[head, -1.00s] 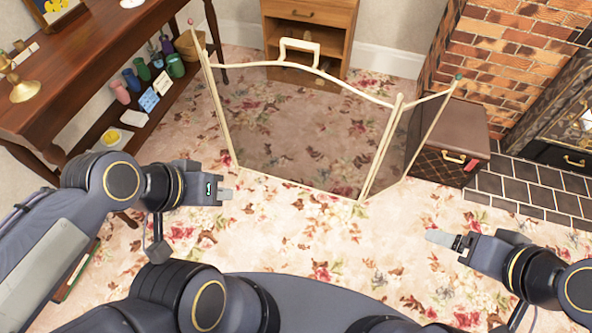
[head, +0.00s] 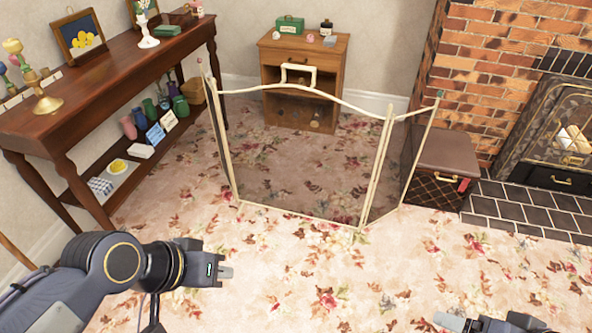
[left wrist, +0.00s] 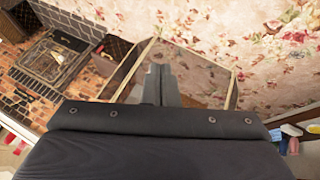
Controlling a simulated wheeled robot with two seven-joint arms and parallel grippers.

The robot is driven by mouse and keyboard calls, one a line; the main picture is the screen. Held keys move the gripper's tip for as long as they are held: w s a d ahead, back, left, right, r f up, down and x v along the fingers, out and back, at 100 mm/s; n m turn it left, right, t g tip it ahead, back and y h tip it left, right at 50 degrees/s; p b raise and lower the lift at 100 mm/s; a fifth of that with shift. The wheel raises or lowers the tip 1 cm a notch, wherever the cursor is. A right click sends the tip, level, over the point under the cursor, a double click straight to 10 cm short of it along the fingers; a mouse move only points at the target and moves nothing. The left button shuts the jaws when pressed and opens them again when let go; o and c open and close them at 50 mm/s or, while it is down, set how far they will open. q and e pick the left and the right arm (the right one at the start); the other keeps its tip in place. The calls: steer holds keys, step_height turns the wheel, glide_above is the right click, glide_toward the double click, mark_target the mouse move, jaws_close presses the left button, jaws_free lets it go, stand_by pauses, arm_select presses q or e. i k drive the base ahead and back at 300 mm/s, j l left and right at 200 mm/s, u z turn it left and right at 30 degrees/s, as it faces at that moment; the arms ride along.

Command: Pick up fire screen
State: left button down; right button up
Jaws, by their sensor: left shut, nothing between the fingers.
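The fire screen (head: 315,150) stands upright on the carpet in front of me, with a cream frame, dark see-through mesh panels and a handle (head: 298,74) on top. Its side panels are angled to the wide middle panel. My left gripper (head: 227,273) is shut and empty, in front of the screen's lower left corner and apart from it. The left wrist view shows its fingers (left wrist: 158,84) in front of part of the screen (left wrist: 200,59). My right gripper (head: 447,321) is at the bottom right edge, partly cut off and away from the screen; its jaw state is unclear.
A long wooden side table (head: 95,108) with ornaments and a lower shelf stands at the left. A small wooden cabinet (head: 304,50) is behind the screen. A brown box (head: 447,160) stands right of it, near the brick fireplace (head: 500,45). Patterned carpet lies clear in front.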

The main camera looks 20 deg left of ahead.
mark_target(291, 149)
steer(key=i+u, duration=0.15)
steer(key=u, duration=0.4)
steer(key=i+l+u, duration=0.3)
steer(key=i+l, duration=0.25)
steer(key=i+l+u, duration=0.35)
steer(key=i+l, duration=0.5)
steer(key=l, duration=0.2)
